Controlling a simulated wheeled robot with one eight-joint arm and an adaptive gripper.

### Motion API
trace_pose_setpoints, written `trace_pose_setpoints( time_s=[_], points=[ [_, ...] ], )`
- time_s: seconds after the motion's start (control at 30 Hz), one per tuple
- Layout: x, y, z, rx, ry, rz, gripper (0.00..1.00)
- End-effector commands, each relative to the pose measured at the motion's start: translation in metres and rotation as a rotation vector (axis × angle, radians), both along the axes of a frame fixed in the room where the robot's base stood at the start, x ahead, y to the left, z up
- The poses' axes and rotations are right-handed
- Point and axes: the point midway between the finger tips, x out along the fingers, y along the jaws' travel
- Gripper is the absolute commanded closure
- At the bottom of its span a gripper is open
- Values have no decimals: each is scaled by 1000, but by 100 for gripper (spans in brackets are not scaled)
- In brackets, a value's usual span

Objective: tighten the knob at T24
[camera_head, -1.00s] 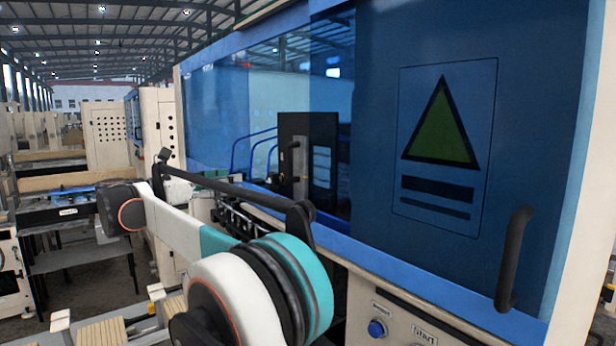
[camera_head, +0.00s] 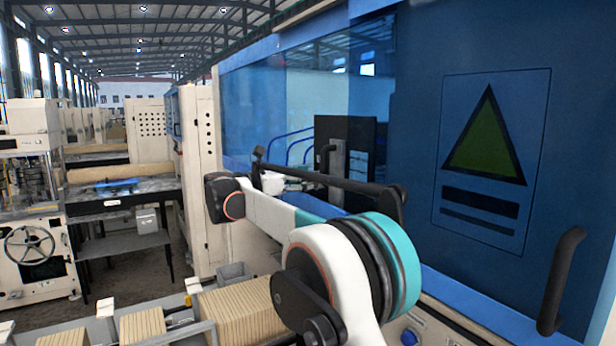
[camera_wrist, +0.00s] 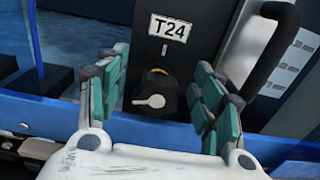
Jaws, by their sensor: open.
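The T24 label (camera_wrist: 170,29) is a white plate on a black panel in the wrist view. Below it is the knob (camera_wrist: 156,94), black with a pale pointer and a yellow ring partly showing behind it. The pointer lies towards the left. My gripper (camera_wrist: 159,86) is open, with teal finger pads on both sides of the knob. Gaps show between the pads and the knob, but the depth between them is hard to tell. In the head view the black panel (camera_head: 338,134) stands in the machine's opening; the knob cannot be made out there.
A vertical handle (camera_wrist: 270,60) stands right of the knob. A blue rail (camera_wrist: 58,112) runs below the panel. In the head view, a blue door with a black handle (camera_head: 562,282) is at the right, and stacked cardboard (camera_head: 240,312) lies at the lower left.

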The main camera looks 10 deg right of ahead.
Motion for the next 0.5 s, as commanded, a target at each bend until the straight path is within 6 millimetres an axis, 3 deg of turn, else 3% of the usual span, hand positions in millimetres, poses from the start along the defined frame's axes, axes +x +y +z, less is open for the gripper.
trace_pose_setpoints(
  time_s=[0.3,0.5],
  points=[
    [1,-2,0,0,0,0,39],
    [1,-2,0,0,0,0,84]
  ],
)
